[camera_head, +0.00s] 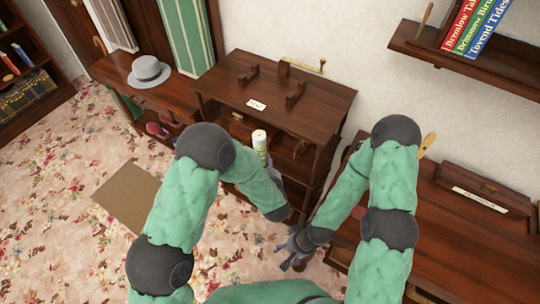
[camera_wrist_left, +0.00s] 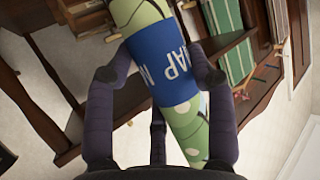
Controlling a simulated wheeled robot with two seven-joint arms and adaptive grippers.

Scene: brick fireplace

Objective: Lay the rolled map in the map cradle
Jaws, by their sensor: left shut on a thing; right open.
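The rolled map (camera_head: 259,141) is a pale green roll, standing roughly upright in the head view in front of the wooden cabinet. My left gripper (camera_head: 274,176) is shut on it, partly hidden behind my forearm. In the left wrist view the map (camera_wrist_left: 165,65) has a blue band with "MAP" lettering, and the fingers of my left gripper (camera_wrist_left: 158,75) are on either side of it. The map cradle (camera_head: 295,95) shows as two notched wooden supports on the cabinet top, empty. My right gripper (camera_head: 291,250) is open and empty, low near the cabinet.
A small white card (camera_head: 256,105) lies at the front of the cabinet top (camera_head: 320,98). A crank with a brass handle (camera_head: 305,65) is at its back edge. A grey hat (camera_head: 149,71) sits on a side table at left. A desk (camera_head: 455,215) stands at right.

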